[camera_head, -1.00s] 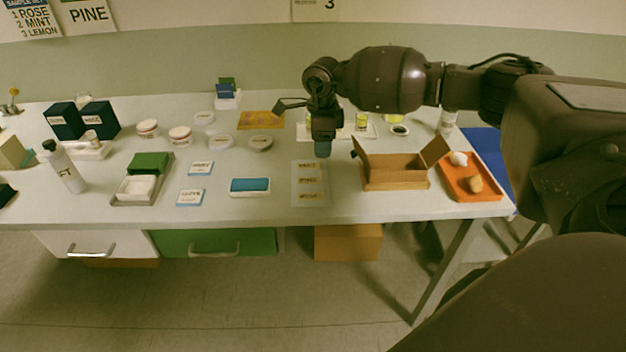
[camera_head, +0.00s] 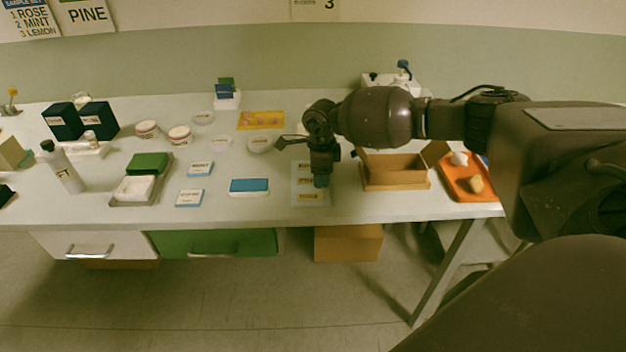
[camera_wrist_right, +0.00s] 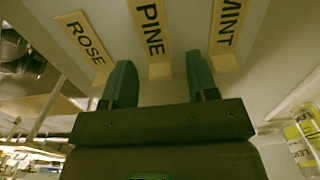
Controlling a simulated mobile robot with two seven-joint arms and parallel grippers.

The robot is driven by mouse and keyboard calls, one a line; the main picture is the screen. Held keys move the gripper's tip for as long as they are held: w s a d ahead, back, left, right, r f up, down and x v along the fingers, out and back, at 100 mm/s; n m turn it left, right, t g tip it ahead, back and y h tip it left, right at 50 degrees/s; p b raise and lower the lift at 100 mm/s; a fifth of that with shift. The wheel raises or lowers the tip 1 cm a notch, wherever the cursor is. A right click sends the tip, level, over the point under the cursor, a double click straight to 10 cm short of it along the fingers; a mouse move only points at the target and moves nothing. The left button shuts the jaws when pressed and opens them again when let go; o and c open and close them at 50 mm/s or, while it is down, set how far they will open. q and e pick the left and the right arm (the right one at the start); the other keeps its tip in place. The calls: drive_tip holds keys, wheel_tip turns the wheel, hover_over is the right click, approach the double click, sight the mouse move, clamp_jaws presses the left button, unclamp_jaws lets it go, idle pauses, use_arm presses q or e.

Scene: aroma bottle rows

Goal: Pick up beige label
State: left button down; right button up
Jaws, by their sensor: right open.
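Three beige labels lie in a row on a pale sheet (camera_head: 325,200). In the right wrist view they read ROSE (camera_wrist_right: 84,38), PINE (camera_wrist_right: 152,34) and MINT (camera_wrist_right: 227,26). My right gripper (camera_head: 321,181) points down over the sheet. In the right wrist view its two fingers (camera_wrist_right: 160,85) are apart with nothing between them, and the PINE label lies ahead of the gap. I cannot tell the exact height above the sheet. My left gripper is not in view.
A blue-topped block (camera_head: 249,187) lies left of the sheet. An open cardboard box (camera_head: 396,185) stands close on the right, then an orange tray (camera_head: 459,190). White cards (camera_head: 189,198) and a grey tray (camera_head: 122,202) lie further left. My right arm hides part of the back.

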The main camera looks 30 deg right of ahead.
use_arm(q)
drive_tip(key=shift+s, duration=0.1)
use_arm(e)
clamp_jaws()
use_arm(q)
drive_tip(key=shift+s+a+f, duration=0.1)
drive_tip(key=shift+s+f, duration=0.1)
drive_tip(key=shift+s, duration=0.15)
